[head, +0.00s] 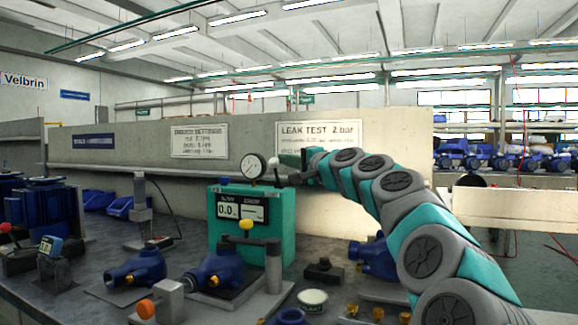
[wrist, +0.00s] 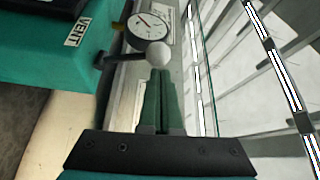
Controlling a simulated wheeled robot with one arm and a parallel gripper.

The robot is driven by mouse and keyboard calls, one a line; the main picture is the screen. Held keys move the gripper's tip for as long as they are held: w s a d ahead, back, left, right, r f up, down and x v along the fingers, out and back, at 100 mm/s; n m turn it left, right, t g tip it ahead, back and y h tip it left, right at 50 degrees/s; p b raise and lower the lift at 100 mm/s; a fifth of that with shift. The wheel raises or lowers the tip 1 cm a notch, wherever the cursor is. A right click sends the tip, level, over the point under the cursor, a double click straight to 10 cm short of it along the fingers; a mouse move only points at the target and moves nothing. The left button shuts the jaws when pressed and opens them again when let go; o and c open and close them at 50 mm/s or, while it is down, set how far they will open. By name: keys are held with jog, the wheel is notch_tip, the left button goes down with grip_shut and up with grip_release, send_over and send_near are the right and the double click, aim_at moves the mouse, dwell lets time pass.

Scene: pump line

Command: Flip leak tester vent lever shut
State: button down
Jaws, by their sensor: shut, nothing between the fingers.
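The leak tester (head: 284,215) is a teal box on the bench in the head view, with a display and a round gauge on top. In the wrist view its teal housing (wrist: 40,62) carries a VENT label. The vent lever (wrist: 122,57) is a dark rod standing out from the housing, ending in a pale ball knob (wrist: 158,54). My gripper (wrist: 160,72) is shut and empty, its green fingertips right at the knob; I cannot tell whether they touch. In the head view my gripper (head: 287,160) is above the tester's right side, and the lever is partly hidden.
The pressure gauge (head: 252,167) stands close to the left of my gripper, and shows beside the knob in the wrist view (wrist: 147,25). A low wall with a LEAK TEST sign (head: 318,134) is behind. Blue pumps (head: 218,272) and small parts crowd the bench in front.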

jog(key=shift+s+a, duration=0.15)
jog(key=shift+s, duration=0.2)
dwell(0.6)
jog(key=v, duration=0.7)
jog(key=shift+s+d, duration=0.2)
jog(key=shift+s, duration=0.1)
